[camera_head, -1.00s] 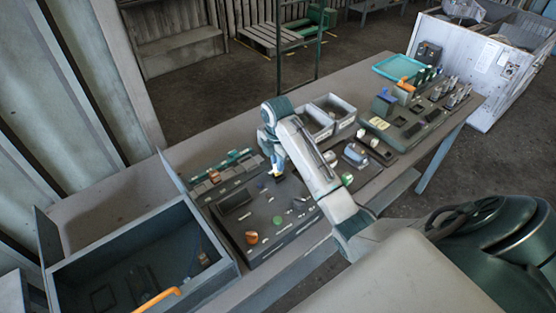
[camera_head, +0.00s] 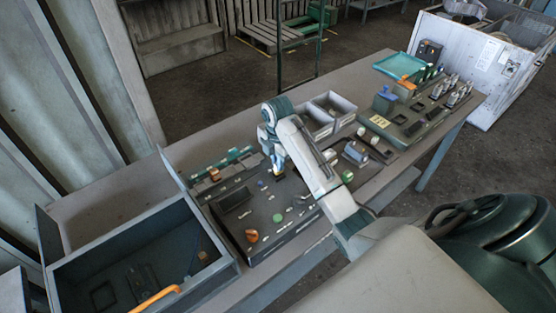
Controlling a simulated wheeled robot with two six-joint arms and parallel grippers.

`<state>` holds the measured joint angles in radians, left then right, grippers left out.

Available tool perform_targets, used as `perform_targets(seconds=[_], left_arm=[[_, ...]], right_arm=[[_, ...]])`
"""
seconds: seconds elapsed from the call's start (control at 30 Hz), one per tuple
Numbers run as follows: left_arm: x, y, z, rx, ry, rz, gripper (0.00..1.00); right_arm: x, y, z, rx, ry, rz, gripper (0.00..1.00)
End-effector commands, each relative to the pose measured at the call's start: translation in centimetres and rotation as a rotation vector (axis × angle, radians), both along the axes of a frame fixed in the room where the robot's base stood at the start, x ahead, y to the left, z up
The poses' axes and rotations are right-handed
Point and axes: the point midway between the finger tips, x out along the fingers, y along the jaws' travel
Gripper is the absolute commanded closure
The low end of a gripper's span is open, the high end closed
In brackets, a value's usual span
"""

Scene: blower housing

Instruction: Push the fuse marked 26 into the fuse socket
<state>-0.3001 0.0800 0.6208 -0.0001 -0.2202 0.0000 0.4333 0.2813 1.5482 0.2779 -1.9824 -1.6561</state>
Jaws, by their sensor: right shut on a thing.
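My right gripper (camera_head: 277,168) points down over the dark panel (camera_head: 243,220) on the bench. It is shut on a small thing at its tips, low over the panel. The thing is too small to read, so I cannot tell whether it is the fuse marked 26. The fuse socket cannot be told apart from the small parts around the tips. I cannot tell whether the held thing touches the panel. My left gripper is not in view.
An open grey box (camera_head: 225,268) with an orange handle (camera_head: 156,299) stands at the left. Grey bins (camera_head: 335,108) stand behind my right arm. A second dark board (camera_head: 400,127) and a teal tray (camera_head: 398,65) are further right. An orange knob (camera_head: 251,235) rises from the panel.

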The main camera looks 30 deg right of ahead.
Motion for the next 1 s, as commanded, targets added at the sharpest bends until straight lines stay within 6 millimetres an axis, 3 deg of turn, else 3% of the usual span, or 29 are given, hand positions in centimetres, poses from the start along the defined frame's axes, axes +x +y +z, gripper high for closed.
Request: perform_targets(seconds=[1.0], left_arm=[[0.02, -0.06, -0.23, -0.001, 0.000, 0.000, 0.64]], right_arm=[[0.00, 0.02, -0.84, 0.000, 0.000, 0.000, 0.98]])
